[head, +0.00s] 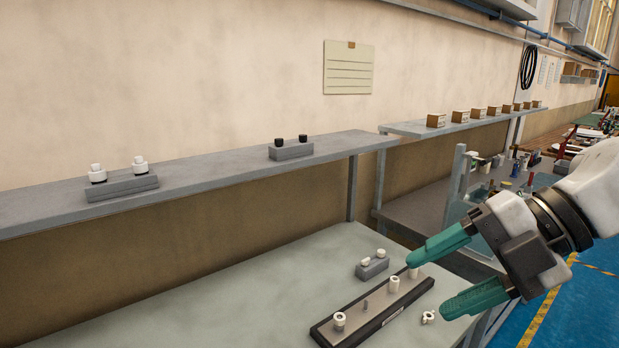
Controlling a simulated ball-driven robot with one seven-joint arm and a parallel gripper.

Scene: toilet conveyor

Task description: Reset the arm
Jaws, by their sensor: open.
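My gripper (452,272) is at the right, with two teal fingers spread apart and nothing between them. It is held above the right end of the workbench (230,290). From this view its upper finger partly covers the far end of a dark-edged fixture plate (375,308) on the bench. The white and black arm reaches in from the right edge.
The plate carries white cylindrical parts (340,321). A small white part (428,317) lies beside it, and a grey block with white pieces (372,267) stands behind. A shelf (230,180) holds two more blocks. The bench's left side is clear.

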